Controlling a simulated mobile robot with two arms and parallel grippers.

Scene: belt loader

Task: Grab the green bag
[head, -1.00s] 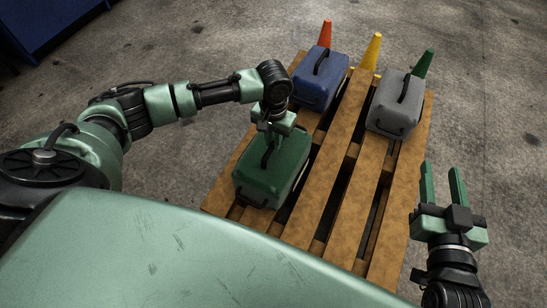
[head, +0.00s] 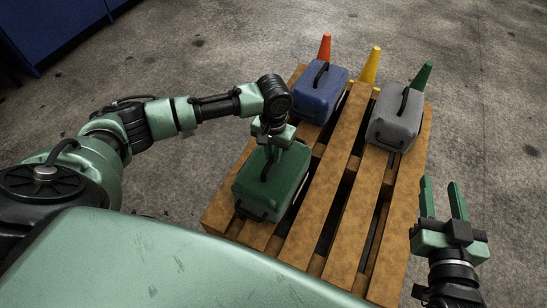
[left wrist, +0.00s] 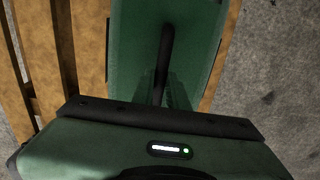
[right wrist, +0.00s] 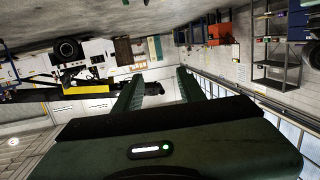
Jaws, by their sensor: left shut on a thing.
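The green bag (head: 268,192) lies on the near left part of the wooden pallet, its black handle on top. My left gripper (head: 270,150) is above the bag, with its fingers shut on the handle. In the left wrist view, the fingers meet around the black handle (left wrist: 166,45) over the green bag (left wrist: 195,40). The bag appears to rest on the slats. My right gripper (head: 442,200) is open and empty, to the right of the pallet; its parted fingers also show in the right wrist view (right wrist: 158,90).
The wooden pallet (head: 345,215) also holds a blue bag (head: 318,98) and a grey bag (head: 396,125). Orange (head: 325,47), yellow (head: 371,66) and green (head: 422,76) cones stand along its far edge. Concrete floor around the pallet is clear. A blue structure (head: 50,28) is at far left.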

